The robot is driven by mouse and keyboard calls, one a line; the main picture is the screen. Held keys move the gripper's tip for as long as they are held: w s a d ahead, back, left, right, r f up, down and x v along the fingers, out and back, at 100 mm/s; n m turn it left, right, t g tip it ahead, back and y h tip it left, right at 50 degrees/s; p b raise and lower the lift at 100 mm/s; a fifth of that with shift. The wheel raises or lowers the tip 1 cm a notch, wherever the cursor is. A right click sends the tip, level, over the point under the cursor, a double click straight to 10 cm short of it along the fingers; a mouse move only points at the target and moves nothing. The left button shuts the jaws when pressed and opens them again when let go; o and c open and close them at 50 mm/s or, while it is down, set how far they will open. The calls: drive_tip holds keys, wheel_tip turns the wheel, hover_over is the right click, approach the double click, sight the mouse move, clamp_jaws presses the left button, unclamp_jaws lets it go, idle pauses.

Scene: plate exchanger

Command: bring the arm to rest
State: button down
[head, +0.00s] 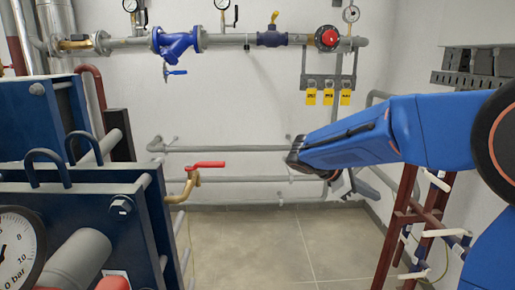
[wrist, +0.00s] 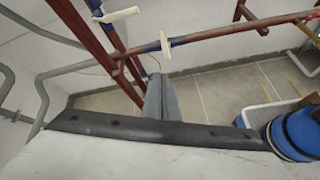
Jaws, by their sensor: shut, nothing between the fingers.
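My blue arm (head: 345,143) reaches in from the right side of the head view and is held up in the air. In the wrist view my gripper (wrist: 160,82) shows as two grey fingers lying together, with nothing between them. In the head view the gripper is mostly hidden behind the arm; only small grey parts show below it. The gripper touches nothing that I can see.
A blue plate exchanger (head: 95,215) with a pressure gauge (head: 15,250) and a red-handled valve (head: 205,165) stands at left. A dark red rack (head: 395,235) stands at right, below the arm. Pipes (head: 230,149) run along the wall. The tiled floor (head: 270,245) between is clear.

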drive_tip(key=s+d+f+m+y, duration=0.1)
drive_tip(key=s+f+m+y, duration=0.15)
drive_tip(key=s, duration=0.55)
drive_tip(key=s+f+m+y, duration=0.2)
drive_tip(key=s+m+y, duration=0.2)
drive_tip(key=s, duration=0.4)
drive_tip(key=s+a+f+m+t+y, duration=0.2)
drive_tip(key=s+a+m, duration=0.1)
drive_tip(key=s, duration=0.3)
drive_tip(key=s+a+f+m+t+y, duration=0.2)
drive_tip(key=s+a+m+y, duration=0.1)
drive_tip(key=s, duration=0.3)
drive_tip(key=shift+s+f+m, duration=0.15)
drive_tip(key=shift+m, duration=0.7)
drive_tip(key=shift+a, duration=0.1)
